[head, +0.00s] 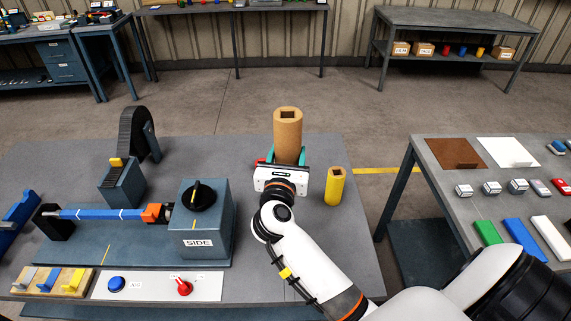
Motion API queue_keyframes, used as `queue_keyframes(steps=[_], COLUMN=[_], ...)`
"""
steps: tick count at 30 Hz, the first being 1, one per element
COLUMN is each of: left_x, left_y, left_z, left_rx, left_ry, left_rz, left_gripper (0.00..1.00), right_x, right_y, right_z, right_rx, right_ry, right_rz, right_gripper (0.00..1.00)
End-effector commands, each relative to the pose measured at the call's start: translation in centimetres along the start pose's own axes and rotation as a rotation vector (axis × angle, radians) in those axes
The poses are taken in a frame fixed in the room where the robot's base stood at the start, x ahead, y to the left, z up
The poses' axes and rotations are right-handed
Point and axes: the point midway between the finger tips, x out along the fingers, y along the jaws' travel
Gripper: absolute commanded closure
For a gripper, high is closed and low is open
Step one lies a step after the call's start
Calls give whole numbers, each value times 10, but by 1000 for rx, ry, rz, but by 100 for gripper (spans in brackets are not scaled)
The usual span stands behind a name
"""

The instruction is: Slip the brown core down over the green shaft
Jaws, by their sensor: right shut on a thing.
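The brown core (288,130) is an upright cylinder with a dark square hole in its top. It is beyond my right gripper (287,156), near the back edge of the grey bench. The right gripper's teal fingers are shut on the core's lower part, one on each side. The gripper body hides the core's bottom, so I cannot tell whether it touches the bench. No green shaft can be made out; nothing green shows in the core's hole. My left gripper is not in view.
A shorter yellow core (335,187) stands just right of my gripper. A small red thing (260,160) is partly hidden at its left. The blue-grey SIDE box (203,242) stands to the left. A side table (440,178) with coloured blocks is at the right, across a gap.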

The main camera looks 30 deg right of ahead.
Motion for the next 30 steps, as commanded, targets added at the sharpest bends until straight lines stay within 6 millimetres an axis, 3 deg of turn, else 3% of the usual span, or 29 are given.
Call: queue_keyframes(steps=[14, 30], left_x=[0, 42], left_y=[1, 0], left_z=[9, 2], left_rx=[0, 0], left_ry=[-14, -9], left_rz=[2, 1], left_gripper=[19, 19], right_x=[0, 0], right_y=[0, 0], right_z=[0, 47], right_rx=[4, 2], right_ry=[-2, 0], right_rz=[4, 2], right_gripper=[77, 77])
